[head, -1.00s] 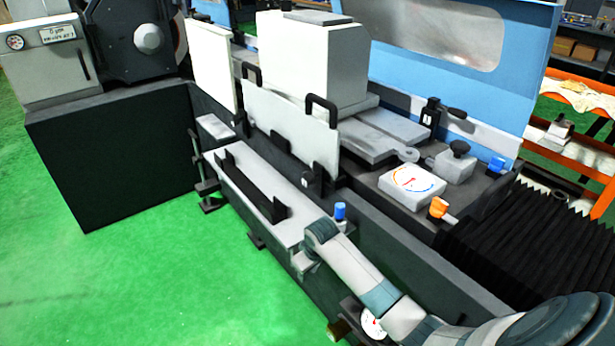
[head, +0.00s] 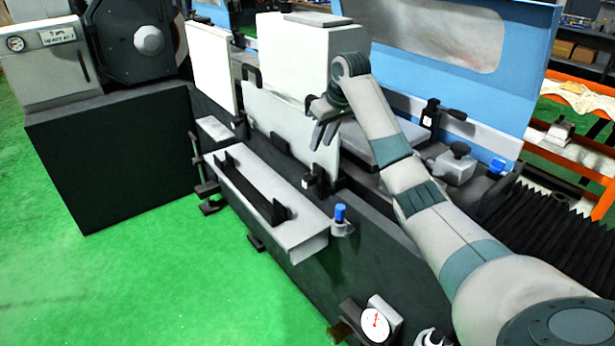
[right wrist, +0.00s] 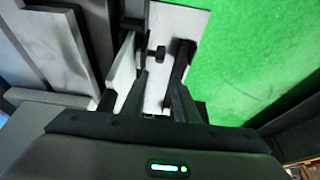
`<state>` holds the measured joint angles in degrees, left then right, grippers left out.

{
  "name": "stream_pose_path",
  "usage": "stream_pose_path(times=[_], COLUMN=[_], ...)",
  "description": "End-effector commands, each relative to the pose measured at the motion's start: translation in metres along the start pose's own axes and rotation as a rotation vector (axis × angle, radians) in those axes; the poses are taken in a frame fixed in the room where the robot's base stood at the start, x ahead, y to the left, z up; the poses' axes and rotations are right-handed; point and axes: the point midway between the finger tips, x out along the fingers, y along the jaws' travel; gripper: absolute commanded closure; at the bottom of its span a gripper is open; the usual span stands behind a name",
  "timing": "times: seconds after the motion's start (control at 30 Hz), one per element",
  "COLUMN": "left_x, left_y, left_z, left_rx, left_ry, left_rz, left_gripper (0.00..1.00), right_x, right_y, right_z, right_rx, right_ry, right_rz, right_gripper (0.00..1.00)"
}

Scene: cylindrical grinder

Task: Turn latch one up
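A black latch (head: 315,183) with a small white label sits at the lower right of the front white panel (head: 270,125). Another dark latch (head: 238,122) with a pale label is farther left, near the rear panel. I cannot read their labels. My right gripper (head: 320,137) is above the nearer latch, in front of the front panel's right end, with its fingers pointing down. In the right wrist view its two fingers (right wrist: 157,98) are apart with nothing held between them. Dark latch parts (right wrist: 157,52) show beyond the fingertips. My left gripper is not in view.
A grey ledge (head: 232,168) with a long black bar runs along the front. A blue-topped knob (head: 340,214) stands at its right end. A third black clamp with a label (head: 430,113) is behind my right arm. Green floor (head: 150,275) is free in front.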

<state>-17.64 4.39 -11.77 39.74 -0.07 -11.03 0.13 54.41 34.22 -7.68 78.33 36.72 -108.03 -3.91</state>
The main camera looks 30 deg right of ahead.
Motion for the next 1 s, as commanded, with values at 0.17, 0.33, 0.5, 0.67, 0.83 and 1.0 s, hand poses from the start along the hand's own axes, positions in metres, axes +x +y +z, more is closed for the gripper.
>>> stream_pose_path(times=[0.17,0.33,0.5,0.67,0.83,1.0], left_x=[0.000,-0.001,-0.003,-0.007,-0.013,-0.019], left_y=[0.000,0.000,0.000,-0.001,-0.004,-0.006], left_z=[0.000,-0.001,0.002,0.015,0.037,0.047], left_rx=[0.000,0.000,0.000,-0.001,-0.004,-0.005], left_ry=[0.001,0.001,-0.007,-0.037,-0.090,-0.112], left_rz=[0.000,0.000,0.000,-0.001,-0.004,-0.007], left_gripper=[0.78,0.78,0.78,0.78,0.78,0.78], right_x=[0.001,0.003,0.013,0.032,0.059,0.090], right_y=[0.000,0.000,-0.001,-0.001,-0.001,-0.001], right_z=[0.000,0.000,0.001,0.001,0.001,0.001], right_rx=[0.000,0.000,0.001,0.001,0.001,0.001], right_ry=[0.000,0.000,-0.003,-0.003,-0.004,-0.004], right_rz=[0.000,0.000,0.000,-0.001,0.000,-0.001], right_gripper=[0.73,0.73,0.73,0.73,0.73,0.73])
